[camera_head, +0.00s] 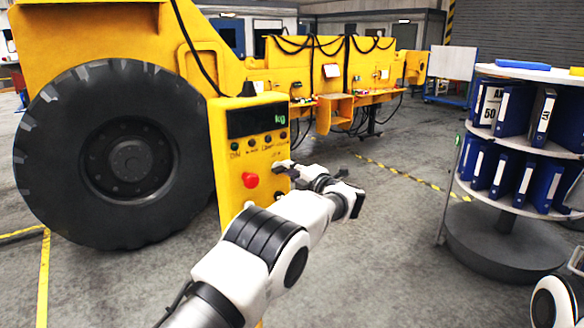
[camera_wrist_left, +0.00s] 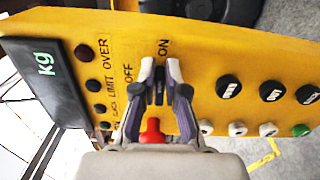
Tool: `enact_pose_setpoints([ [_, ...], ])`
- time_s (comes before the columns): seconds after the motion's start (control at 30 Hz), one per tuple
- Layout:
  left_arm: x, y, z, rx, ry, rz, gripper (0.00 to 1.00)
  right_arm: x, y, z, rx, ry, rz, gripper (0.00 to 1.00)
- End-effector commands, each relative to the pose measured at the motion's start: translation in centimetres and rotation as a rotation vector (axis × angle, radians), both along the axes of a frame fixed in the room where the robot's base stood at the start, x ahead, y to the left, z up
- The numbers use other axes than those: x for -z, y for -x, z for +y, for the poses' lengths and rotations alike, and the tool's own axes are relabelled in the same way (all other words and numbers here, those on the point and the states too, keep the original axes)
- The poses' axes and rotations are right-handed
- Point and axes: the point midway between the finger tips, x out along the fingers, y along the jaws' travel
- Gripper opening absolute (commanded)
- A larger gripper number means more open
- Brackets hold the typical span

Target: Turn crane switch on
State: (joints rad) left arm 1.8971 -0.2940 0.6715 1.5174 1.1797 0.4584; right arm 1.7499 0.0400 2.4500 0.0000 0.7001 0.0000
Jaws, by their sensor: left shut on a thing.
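The yellow crane control box (camera_head: 233,180) stands upright left of centre, with a dark kg display and a red button (camera_head: 250,180) on its face. My left gripper (camera_head: 284,168) is at the right side of this face. In the left wrist view, my left gripper (camera_wrist_left: 160,70) is shut on a small black switch (camera_wrist_left: 158,88) between the printed words OFF and ON. The red button (camera_wrist_left: 152,128) shows just below, between the fingers. The fingers partly hide the switch, so its exact setting is hard to tell. My right gripper is out of view.
A large black wheel (camera_head: 120,150) of a yellow machine stands behind the box. A round shelf (camera_head: 515,148) with blue binders is at the right. Several black push buttons (camera_wrist_left: 228,87) are right of the switch in the wrist view. The floor between box and shelf is open.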

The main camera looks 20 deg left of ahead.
Motion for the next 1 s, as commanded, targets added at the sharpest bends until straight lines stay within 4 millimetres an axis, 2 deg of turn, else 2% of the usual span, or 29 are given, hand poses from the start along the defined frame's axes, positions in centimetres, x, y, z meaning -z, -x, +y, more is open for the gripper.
enact_pose_setpoints([
  [0.03, -0.43, -0.02, 0.34, -0.004, -0.013, 0.009, 0.00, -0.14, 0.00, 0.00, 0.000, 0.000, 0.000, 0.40],
  [0.7, -0.38, -0.03, 0.34, -0.006, -0.056, 0.063, 0.00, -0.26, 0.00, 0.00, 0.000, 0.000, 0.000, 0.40],
  [0.73, -0.38, -0.03, 0.34, -0.006, -0.056, 0.063, 0.18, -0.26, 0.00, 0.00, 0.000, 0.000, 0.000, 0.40],
  [0.8, -0.34, -0.03, 0.32, -0.005, -0.056, 0.063, 0.36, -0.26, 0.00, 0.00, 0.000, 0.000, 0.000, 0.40],
  [1.0, -0.11, -0.02, 0.20, -0.003, -0.055, 0.066, 0.36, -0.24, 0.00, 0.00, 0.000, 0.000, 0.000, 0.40],
])
